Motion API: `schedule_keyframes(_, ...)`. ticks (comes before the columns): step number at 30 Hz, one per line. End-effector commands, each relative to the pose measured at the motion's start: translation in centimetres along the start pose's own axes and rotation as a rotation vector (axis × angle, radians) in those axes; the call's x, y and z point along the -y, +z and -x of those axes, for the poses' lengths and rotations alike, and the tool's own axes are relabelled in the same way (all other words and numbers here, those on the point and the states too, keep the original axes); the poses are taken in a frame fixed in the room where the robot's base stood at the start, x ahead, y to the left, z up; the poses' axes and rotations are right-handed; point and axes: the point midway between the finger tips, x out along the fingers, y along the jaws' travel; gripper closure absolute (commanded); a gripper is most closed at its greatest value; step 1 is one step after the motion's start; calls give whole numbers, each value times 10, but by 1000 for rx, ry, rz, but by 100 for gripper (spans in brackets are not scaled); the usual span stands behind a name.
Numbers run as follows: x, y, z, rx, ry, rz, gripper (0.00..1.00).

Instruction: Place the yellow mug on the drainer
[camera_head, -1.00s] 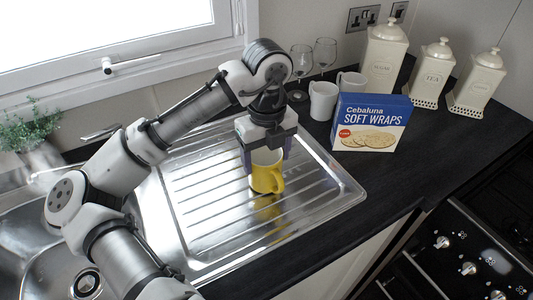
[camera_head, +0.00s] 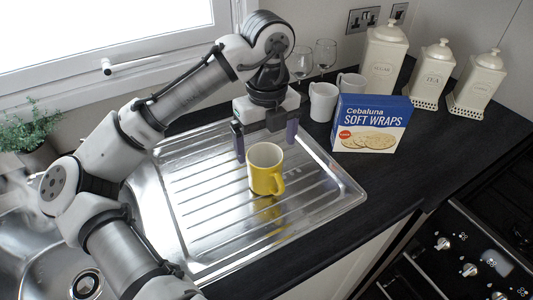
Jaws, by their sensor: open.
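The yellow mug (camera_head: 264,175), white inside, stands upright on the ribbed metal drainer (camera_head: 205,215). Its handle points to the right and toward the front. My gripper (camera_head: 266,142) is open, its two dark fingers spread wide. It is behind and above the mug, and I see no finger touching it. The mug's rim and handle are in full view.
The sink bowl (camera_head: 30,235) lies left of the drainer, partly behind my arm. To the right are a soft wraps box (camera_head: 370,124), white mugs (camera_head: 323,101), wine glasses (camera_head: 325,54) and cream canisters (camera_head: 383,60). The front of the drainer is clear.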

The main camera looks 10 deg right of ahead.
Motion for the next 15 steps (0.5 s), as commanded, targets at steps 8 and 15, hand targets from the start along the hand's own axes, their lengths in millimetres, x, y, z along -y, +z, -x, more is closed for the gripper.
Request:
schedule_keyframes(8, 0, 0, 55, 3, 1, 3, 8)
schedule_keyframes(15, 0, 0, 75, 2, -1, 1, 8)
